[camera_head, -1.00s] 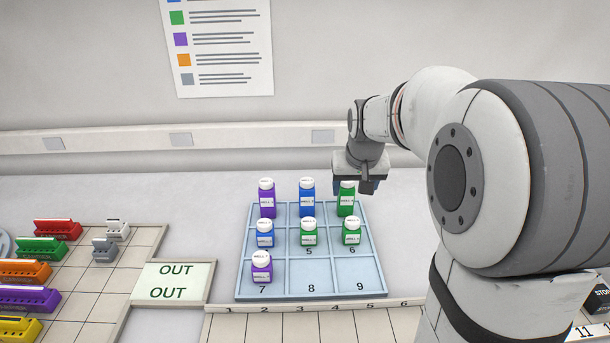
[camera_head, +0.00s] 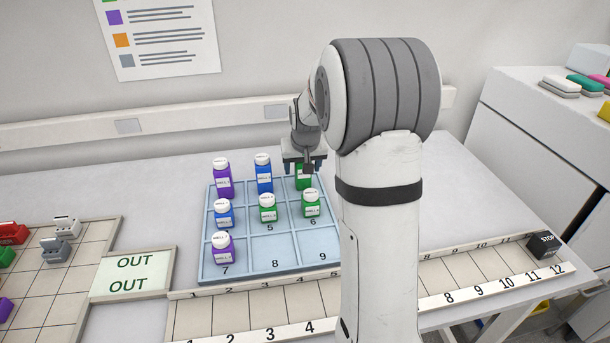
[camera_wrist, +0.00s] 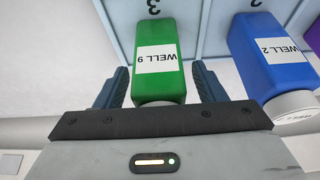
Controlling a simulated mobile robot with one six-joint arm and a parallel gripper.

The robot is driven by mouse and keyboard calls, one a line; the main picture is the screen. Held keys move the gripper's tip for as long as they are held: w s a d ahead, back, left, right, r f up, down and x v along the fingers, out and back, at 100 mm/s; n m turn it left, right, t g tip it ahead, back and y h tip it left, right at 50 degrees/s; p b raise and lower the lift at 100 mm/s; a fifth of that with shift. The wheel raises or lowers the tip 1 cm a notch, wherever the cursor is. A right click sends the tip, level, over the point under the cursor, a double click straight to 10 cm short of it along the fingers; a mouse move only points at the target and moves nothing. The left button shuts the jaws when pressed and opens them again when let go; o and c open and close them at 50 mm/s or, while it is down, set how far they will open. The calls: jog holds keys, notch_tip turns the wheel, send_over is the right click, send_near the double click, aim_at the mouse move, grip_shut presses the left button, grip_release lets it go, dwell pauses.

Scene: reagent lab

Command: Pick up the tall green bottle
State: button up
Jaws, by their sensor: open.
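The tall green bottle (camera_head: 304,181) stands in the back right compartment of the blue tray (camera_head: 265,279). My gripper (camera_head: 304,168) is over its top and hides its cap in the head view. In the wrist view the green bottle (camera_wrist: 160,50) shows a white label that appears to read WELL 9. My open gripper (camera_wrist: 162,85) has one finger on each side of it, with a small gap at each side.
A tall blue bottle (camera_head: 264,177) stands just left of the green one; it is close to a finger in the wrist view (camera_wrist: 270,55). A tall purple bottle (camera_head: 223,181) is further left. A short green bottle (camera_head: 311,204) stands in front. Compartments 8 and 9 are empty.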

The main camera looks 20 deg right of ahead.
jog(key=c, duration=1.1)
jog(key=shift+r, duration=0.1)
